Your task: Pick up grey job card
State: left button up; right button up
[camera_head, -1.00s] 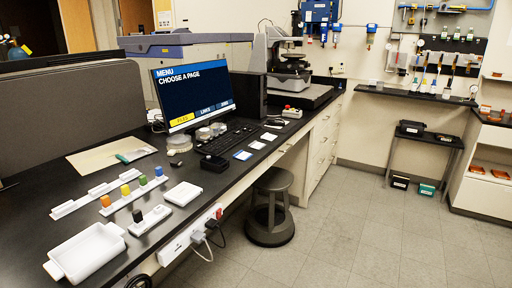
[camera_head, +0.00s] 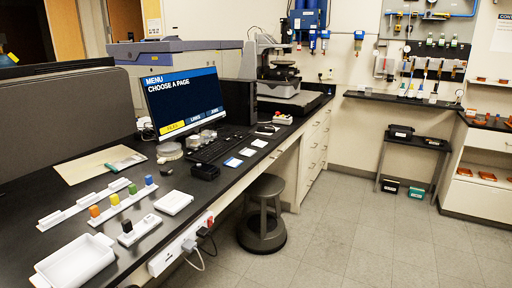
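Three small flat cards lie in a row on the black bench in front of the keyboard: a blue-and-white one (camera_head: 233,162), a pale one (camera_head: 247,152) and another pale one (camera_head: 260,143). A flat grey-green piece (camera_head: 127,162) lies on the right end of a beige folder (camera_head: 88,166). I cannot tell from this distance which of these is the grey job card. Neither of my grippers is in view.
A monitor (camera_head: 185,100) shows a menu. A keyboard (camera_head: 216,147), a black box (camera_head: 205,172), a white tray (camera_head: 75,262) and a rack of coloured blocks (camera_head: 122,203) share the bench. A stool (camera_head: 262,215) stands at its front edge; floor to the right is clear.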

aim_at(245, 151)
jog(key=u, duration=0.6)
jog(key=i+l+u, duration=0.3)
jog(key=l+u, duration=0.3)
jog(key=l, duration=0.15)
jog(key=i+l+u, duration=0.1)
jog(key=l+u, duration=0.15)
jog(key=l, duration=0.2)
jog(key=i+l+u, duration=0.1)
jog(key=l+u, duration=0.2)
jog(key=l, duration=0.1)
